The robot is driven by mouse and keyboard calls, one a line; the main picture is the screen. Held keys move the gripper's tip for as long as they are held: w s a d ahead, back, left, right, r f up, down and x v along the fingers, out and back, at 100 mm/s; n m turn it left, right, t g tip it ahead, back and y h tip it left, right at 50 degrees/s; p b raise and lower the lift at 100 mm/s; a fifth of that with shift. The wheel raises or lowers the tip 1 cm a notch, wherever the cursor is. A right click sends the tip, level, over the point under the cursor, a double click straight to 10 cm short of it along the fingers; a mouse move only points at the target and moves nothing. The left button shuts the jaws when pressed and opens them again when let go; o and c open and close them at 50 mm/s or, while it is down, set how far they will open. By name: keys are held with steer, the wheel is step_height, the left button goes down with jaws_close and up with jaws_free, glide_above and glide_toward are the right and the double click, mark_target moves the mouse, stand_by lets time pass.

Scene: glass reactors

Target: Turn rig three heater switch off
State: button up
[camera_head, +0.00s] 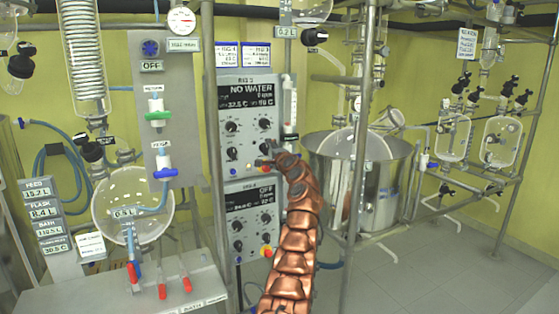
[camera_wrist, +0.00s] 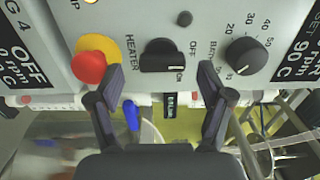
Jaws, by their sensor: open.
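The rig three control box (camera_head: 250,90) reads "NO WATER" on its dark display in the head view. My gripper (camera_head: 266,156) is at this box's lower right and hides part of that corner. In the wrist view, a black heater switch (camera_wrist: 161,55) sits on a pale panel beside the word "HEATER". Its white mark lies by the "ON" lettering. My gripper (camera_wrist: 162,93) is open and empty, with its fingertips on either side below the switch and apart from it.
A red button on a yellow ring (camera_wrist: 92,62) and a black dial (camera_wrist: 246,56) flank the switch. The rig four box (camera_head: 250,215), showing "OFF", is below rig three's. A steel bath (camera_head: 385,175) and upright pipes stand right; a glass flask (camera_head: 130,210) stands left.

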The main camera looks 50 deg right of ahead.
steer(key=shift+s+a+r, duration=0.1)
steer(key=shift+s+a, duration=0.2)
steer(key=shift+a, duration=0.1)
steer(key=shift+s, duration=0.7)
steer(key=v, duration=0.7)
steer(key=shift+s+a, duration=0.25)
